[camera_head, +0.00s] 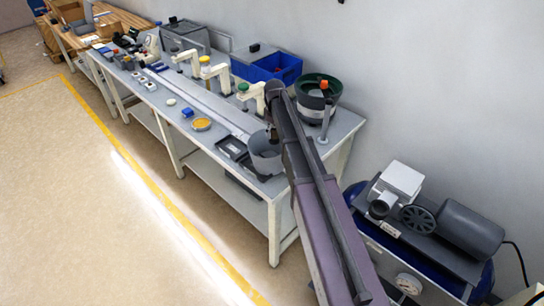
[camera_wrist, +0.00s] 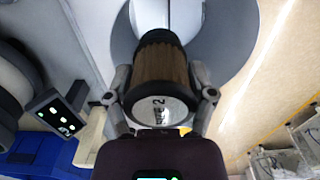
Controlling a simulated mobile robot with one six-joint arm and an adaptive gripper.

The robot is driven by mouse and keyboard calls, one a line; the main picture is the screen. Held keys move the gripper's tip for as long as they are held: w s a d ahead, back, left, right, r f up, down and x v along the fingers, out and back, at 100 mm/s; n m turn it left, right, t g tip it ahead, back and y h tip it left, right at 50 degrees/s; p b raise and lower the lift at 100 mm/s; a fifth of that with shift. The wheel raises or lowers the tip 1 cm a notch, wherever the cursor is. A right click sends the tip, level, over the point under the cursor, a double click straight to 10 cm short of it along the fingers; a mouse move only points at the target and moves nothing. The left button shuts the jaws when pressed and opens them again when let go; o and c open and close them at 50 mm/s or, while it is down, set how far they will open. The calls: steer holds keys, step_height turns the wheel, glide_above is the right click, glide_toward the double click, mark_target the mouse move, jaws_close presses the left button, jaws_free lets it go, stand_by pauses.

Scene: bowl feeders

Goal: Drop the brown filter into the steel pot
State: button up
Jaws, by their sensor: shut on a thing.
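The brown filter (camera_wrist: 163,65) is a ribbed brown cylinder with dark end caps and a pale printed end face. My gripper (camera_wrist: 163,95) is shut on it, one finger on each side, in the wrist view. The steel pot (camera_wrist: 215,50) shows as a grey curved wall behind the filter there. In the head view the pot (camera_head: 265,163) stands near the right end of the bench, beside my arm. The filter appears over the pot's opening; its height above the rim is hard to tell. My arm partly hides the gripper and filter in the head view.
The long grey bench (camera_head: 207,150) holds black trays (camera_head: 232,147), a yellow dish (camera_head: 201,124) and cream arm-like fixtures (camera_head: 217,72). A blue bin (camera_head: 268,67) and a green-rimmed bowl feeder (camera_head: 318,88) stand behind. A pump unit (camera_head: 430,215) is at right. The floor at left is clear.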

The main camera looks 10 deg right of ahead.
steer(key=shift+f+b, duration=0.55)
steer(key=shift+f, duration=0.25)
steer(key=o, duration=1.2)
steer(key=shift+r, duration=0.2)
